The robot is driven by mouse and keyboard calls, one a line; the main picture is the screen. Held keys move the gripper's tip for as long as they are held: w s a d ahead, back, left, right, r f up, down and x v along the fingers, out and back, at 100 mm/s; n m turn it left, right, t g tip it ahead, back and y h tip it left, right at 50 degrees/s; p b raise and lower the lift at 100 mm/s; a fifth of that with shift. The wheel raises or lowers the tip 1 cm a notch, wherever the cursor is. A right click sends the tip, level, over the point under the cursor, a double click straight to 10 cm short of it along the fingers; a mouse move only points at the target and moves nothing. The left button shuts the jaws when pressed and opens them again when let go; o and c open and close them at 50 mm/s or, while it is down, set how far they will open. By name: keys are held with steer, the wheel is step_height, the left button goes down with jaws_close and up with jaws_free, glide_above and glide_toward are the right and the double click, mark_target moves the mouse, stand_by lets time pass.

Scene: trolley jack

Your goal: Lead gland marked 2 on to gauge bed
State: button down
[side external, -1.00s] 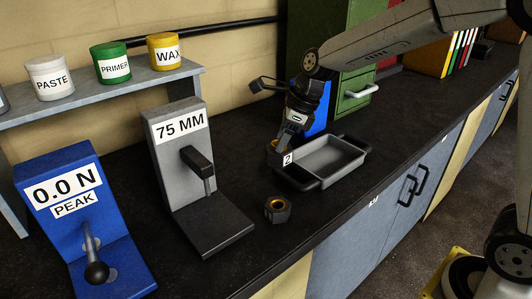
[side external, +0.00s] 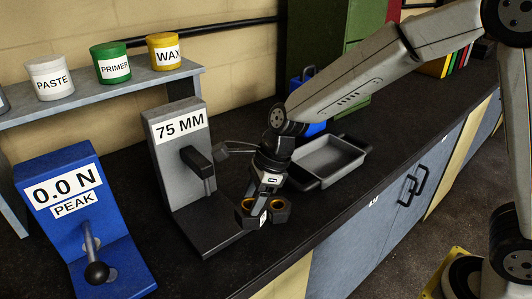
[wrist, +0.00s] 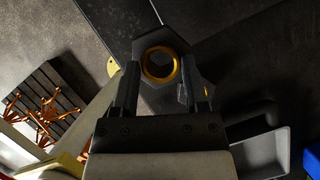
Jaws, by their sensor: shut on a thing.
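The gland marked 2 (side external: 246,214) is a dark hexagonal piece with a brass-coloured bore and a white label. My gripper (side external: 258,208) is shut on it; the wrist view shows the gland (wrist: 178,50) between the fingertips (wrist: 160,82). In the side view it appears by the right edge of the gauge bed (side external: 207,230), the grey plate under the 75 MM sign; its height and any contact are unclear. A second similar gland (side external: 281,210) is close to its right, partly hidden by my gripper.
The gauge's dark lever (side external: 197,163) juts over the bed. A grey tray (side external: 330,160) with dark handles lies behind right. The blue 0.0 N peak stand (side external: 65,220) is at left. The shelf (side external: 110,90) holds several pots. Bare bench lies between gauge and tray.

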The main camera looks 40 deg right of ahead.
steer(key=shift+n+g, duration=0.3)
steer(key=shift+n, duration=0.4)
steer(key=s+a+f, duration=0.2)
steer(key=a, duration=0.1)
steer(key=shift+s+a+f, duration=0.15)
steer(key=shift+s+a, duration=0.1)
steer(key=shift+s, duration=0.1)
steer(key=shift+w, duration=0.3)
steer(key=shift+w+f, duration=0.2)
steer(key=shift+w, duration=1.55)
steer(key=shift+w+f, duration=0.15)
steer(key=shift+w, duration=1.55)
steer(key=shift+w+f, duration=0.2)
steer(key=shift+w, duration=1.55)
steer(key=shift+f, duration=0.15)
jaws_free()
steer(key=shift+f, duration=0.15)
